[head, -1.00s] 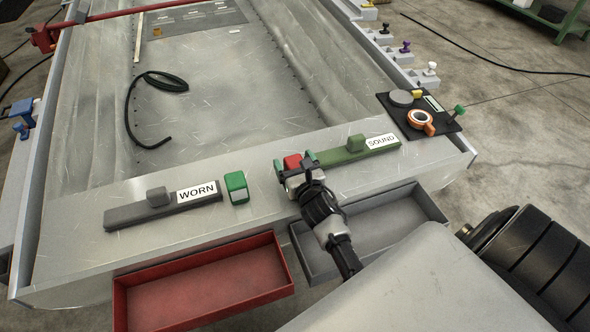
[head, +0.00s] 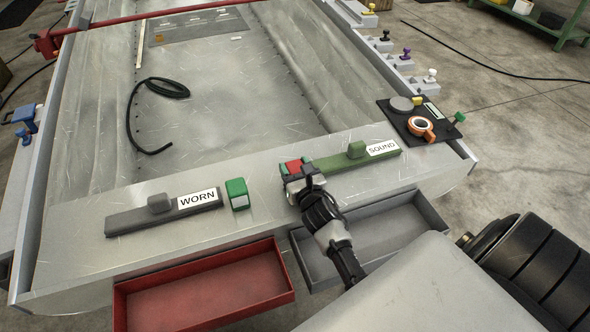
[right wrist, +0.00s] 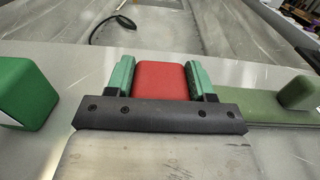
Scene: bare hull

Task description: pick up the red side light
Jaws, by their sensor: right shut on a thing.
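The red side light (head: 293,166) is a small block with a red top, on or just above the metal ledge between the green side light and the green SOUND bar. It also shows in the right wrist view (right wrist: 160,80). My right gripper (head: 294,172) is shut on it, with a green-padded finger against each side in the right wrist view (right wrist: 160,82). The light's lower part is hidden by the gripper. The green side light (head: 237,193) stands on the ledge to the left, apart from the gripper. My left gripper is not in view.
A dark WORN bar (head: 160,212) lies on the ledge at left and the green SOUND bar (head: 335,160) at right. A red tray (head: 205,290) and a grey tray (head: 380,225) sit below the ledge front. A black mat (head: 440,128) holds orange tape at right.

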